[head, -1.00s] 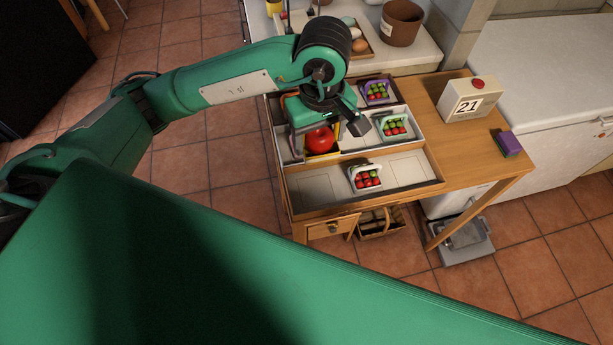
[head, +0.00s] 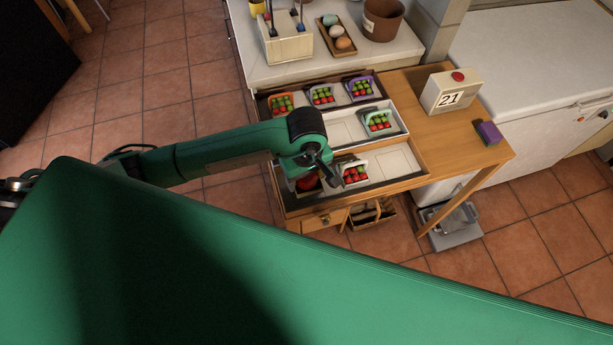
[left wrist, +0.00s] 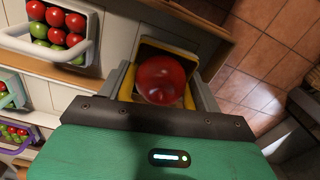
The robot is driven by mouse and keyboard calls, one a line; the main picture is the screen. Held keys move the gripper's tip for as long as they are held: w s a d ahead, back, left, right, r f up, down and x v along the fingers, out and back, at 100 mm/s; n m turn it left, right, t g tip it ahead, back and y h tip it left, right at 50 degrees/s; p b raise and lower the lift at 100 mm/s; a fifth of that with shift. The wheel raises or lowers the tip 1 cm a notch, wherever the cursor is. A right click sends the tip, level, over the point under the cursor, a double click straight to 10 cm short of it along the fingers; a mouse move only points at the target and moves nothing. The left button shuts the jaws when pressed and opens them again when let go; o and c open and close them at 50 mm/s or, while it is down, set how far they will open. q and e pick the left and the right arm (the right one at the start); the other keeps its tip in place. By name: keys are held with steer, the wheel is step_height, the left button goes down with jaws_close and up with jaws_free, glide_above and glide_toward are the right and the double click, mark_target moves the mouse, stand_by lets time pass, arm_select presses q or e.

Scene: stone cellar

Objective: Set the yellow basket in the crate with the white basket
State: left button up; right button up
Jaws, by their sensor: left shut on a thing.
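The yellow basket (left wrist: 188,94) holds a big red fruit (left wrist: 162,80). My left gripper (left wrist: 160,88) is shut on it. In the head view my left gripper (head: 312,180) is at the left end of the front crate (head: 405,163), and its hand hides most of the yellow basket. The red fruit shows there below the hand (head: 306,184). The white basket (head: 354,174), with red and green fruit, stands in this crate just right of the gripper; it also shows in the left wrist view (left wrist: 88,50). I cannot tell whether the yellow basket touches the crate floor. My right gripper is not in view.
The middle crate (head: 342,127) holds a green basket (head: 378,121). The back crate holds orange (head: 282,103), lavender (head: 321,94) and purple (head: 360,88) baskets. The front crate's right end is clear.

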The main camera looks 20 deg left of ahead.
arm_select(q)
steer(key=shift+f, duration=0.9)
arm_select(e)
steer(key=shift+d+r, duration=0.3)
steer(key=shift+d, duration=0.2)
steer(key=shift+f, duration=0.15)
arm_select(q)
steer(key=shift+f, duration=0.2)
steer(key=o, duration=1.1)
steer(key=shift+c, duration=0.2)
steer(key=shift+r, duration=0.1)
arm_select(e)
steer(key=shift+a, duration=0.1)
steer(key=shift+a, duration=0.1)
